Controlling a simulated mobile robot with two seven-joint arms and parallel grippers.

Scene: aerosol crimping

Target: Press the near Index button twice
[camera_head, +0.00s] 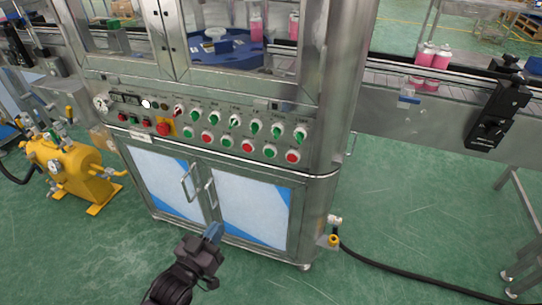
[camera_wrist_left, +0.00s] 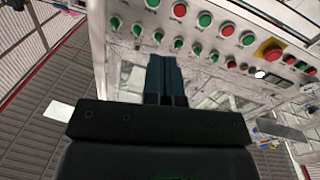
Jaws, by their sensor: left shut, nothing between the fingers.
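The control panel (camera_head: 222,112) spans the front of the steel machine above its doors. It has rows of green switches and red and green push buttons, including a lower-row green button (camera_head: 270,151) and a red one (camera_head: 293,156) at the right. The labels are too small to read, so I cannot tell which button is the near Index. My left gripper (camera_head: 213,233) is shut and empty, low in front of the cabinet doors and apart from the panel. In the left wrist view its closed fingers (camera_wrist_left: 165,64) point toward the button rows (camera_wrist_left: 205,19). My right gripper is not in view.
A red emergency stop (camera_head: 163,129) sits on a yellow plate at the panel's left. Door handles (camera_head: 188,182) stick out below the panel. A yellow tank (camera_head: 72,168) stands at the left. A conveyor (camera_head: 400,85) with pink cans runs off to the right. The green floor in front is open.

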